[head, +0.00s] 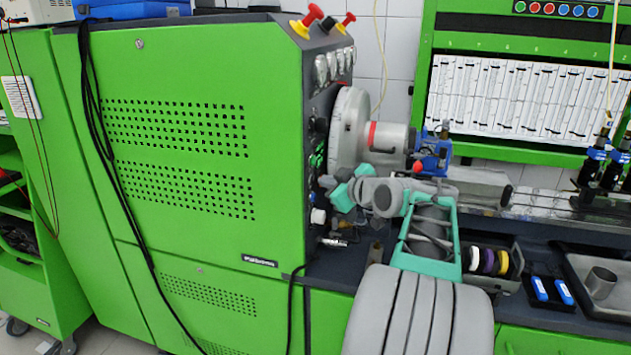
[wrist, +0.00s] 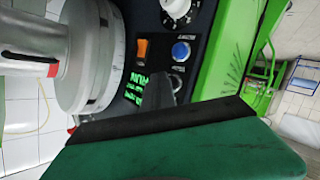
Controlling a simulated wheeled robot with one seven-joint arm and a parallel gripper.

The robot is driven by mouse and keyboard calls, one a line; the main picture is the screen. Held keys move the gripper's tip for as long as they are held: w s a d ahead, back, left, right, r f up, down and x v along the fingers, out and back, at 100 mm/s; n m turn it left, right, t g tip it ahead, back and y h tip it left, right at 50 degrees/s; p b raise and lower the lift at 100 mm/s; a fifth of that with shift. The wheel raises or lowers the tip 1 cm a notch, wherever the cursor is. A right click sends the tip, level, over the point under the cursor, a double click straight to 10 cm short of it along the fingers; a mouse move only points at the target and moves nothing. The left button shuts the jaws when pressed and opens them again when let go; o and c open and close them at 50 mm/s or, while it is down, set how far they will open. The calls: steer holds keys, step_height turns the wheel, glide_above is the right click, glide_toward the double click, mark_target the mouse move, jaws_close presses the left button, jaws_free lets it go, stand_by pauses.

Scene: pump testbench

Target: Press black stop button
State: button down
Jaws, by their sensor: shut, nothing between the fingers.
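In the head view my gripper (head: 343,188), with teal fingers, is at the narrow side panel of the green pump bench, below the large grey disc. It is shut and empty. In the wrist view one large green finger with a black edge (wrist: 165,128) fills the lower part. The dark control panel (wrist: 205,60) is just beyond it, with an orange switch (wrist: 141,50), a blue button (wrist: 181,51), a white dial (wrist: 175,12) and lit green lettering (wrist: 154,93). I cannot make out a black stop button; the finger hides part of the panel. Contact with the panel cannot be told.
The grey disc (head: 347,130) and its shaft stand close above my gripper. Red and yellow knobs (head: 307,20) top the green cabinet (head: 200,75). A holder with coloured rings (head: 486,262) and a metal tray (head: 606,318) are to the right.

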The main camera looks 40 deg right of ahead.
steer(key=shift+w+a, duration=0.3)
steer(key=shift+w, duration=0.05)
stand_by(0.5)
steer(key=shift+s+d+b, duration=0.55)
steer(key=shift+s+b, duration=0.05)
steer(key=shift+s, duration=0.1)
steer(key=s+d, duration=0.1)
steer(key=s, duration=0.1)
steer(key=s+d, duration=0.2)
steer(key=shift+b, duration=0.35)
stand_by(0.7)
